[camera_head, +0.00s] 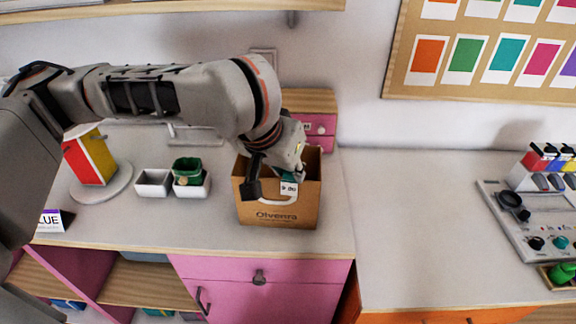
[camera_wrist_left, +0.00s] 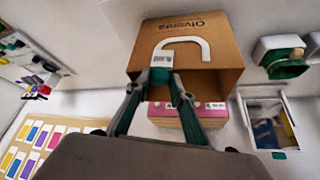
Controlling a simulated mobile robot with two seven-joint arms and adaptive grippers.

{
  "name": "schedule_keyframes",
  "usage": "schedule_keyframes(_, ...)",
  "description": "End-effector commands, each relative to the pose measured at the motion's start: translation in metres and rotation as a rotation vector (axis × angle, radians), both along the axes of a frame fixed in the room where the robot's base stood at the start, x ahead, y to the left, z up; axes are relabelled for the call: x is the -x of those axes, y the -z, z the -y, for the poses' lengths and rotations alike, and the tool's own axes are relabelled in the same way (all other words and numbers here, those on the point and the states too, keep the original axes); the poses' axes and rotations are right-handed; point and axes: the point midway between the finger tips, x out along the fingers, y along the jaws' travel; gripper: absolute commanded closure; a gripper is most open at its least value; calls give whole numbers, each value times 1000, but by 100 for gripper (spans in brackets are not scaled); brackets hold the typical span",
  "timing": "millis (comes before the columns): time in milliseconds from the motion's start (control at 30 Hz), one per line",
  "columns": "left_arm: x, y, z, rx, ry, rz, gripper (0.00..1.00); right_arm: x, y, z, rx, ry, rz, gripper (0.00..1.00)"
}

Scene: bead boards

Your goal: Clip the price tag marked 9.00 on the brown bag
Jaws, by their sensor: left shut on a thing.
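The brown bag (camera_head: 279,211) stands upright and open-topped on the counter, with a white handle loop on its front and printed lettering below. It also shows in the wrist view (camera_wrist_left: 222,38). The small white price tag, marked 9.00 (camera_head: 289,188), is at the bag's front upper edge, over the handle area; it also shows in the wrist view (camera_wrist_left: 162,60). My left gripper (camera_head: 288,175) is shut on the tag, its teal fingertips (camera_wrist_left: 165,77) at the bag's rim. I cannot tell whether the tag grips the rim. My right gripper is not in view.
A pink box (camera_head: 320,128) stands behind the bag. White containers (camera_head: 153,183), one with a green item (camera_head: 186,169), are to its left. A red and yellow block (camera_head: 89,160) is farther left. A grey console (camera_head: 535,225) is at right. The counter between bag and console is clear.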

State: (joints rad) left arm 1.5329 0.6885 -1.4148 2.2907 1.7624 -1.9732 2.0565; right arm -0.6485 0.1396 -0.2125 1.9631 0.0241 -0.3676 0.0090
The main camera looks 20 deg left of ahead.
Motion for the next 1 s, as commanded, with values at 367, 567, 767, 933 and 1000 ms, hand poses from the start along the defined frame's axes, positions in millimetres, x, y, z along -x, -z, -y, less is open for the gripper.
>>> schedule_keyframes(367, 0, 0, 0, 0, 0, -1, 86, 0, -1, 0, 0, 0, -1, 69)
schedule_keyframes(567, 0, 0, 0, 0, 0, -1, 58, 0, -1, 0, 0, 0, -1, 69)
schedule_keyframes(767, 0, 0, 0, 0, 0, -1, 50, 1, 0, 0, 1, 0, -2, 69)
schedule_keyframes(933, 0, 0, 0, -1, 1, -1, 44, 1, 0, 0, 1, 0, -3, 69)
schedule_keyframes(1000, 0, 0, 0, -1, 1, -1, 44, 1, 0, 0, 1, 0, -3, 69)
